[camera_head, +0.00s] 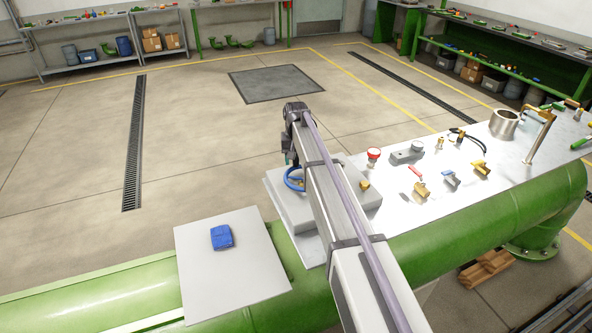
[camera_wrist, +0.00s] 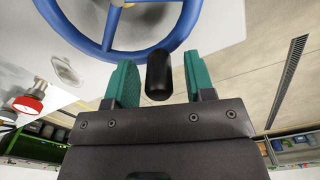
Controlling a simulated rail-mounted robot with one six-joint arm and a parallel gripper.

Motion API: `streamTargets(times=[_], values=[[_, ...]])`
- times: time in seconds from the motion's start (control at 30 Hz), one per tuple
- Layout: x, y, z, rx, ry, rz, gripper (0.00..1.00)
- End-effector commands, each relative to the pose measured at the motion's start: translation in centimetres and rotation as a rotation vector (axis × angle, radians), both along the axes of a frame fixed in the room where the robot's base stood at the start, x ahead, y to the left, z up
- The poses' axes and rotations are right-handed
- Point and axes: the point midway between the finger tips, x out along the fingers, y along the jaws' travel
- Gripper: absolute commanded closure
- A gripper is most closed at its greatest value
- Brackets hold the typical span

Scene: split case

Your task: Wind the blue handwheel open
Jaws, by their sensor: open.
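The blue handwheel (camera_head: 293,179) lies on a grey box (camera_head: 285,208) on the bench, partly hidden by my arm in the head view. In the wrist view its blue rim and spokes (camera_wrist: 88,38) fill the top. A black handle knob (camera_wrist: 158,78) stands at the near edge of the rim. My gripper (camera_wrist: 161,70) is open, with one green finger on each side of the knob. Gaps show between the knob and both fingers, wider on the right. In the head view my gripper (camera_head: 289,158) is small and mostly hidden beside the wheel.
A red knob (camera_head: 374,153) stands right of the box, also in the wrist view (camera_wrist: 28,104). Several small valves, a steel pot (camera_head: 504,124) and a brass spout (camera_head: 541,128) stand further right. A blue cloth (camera_head: 221,237) lies on a grey plate (camera_head: 205,280). A green pipe (camera_head: 450,220) runs in front.

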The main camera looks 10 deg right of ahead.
Motion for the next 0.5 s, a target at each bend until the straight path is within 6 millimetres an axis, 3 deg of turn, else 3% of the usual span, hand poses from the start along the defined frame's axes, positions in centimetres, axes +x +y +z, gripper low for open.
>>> streamTargets(times=[0.23, 0.5], values=[[0.00, 0.00, 0.02, 0.000, 0.000, 0.000, 0.52], [0.00, 0.00, 0.02, 0.000, 0.000, 0.000, 0.78]])
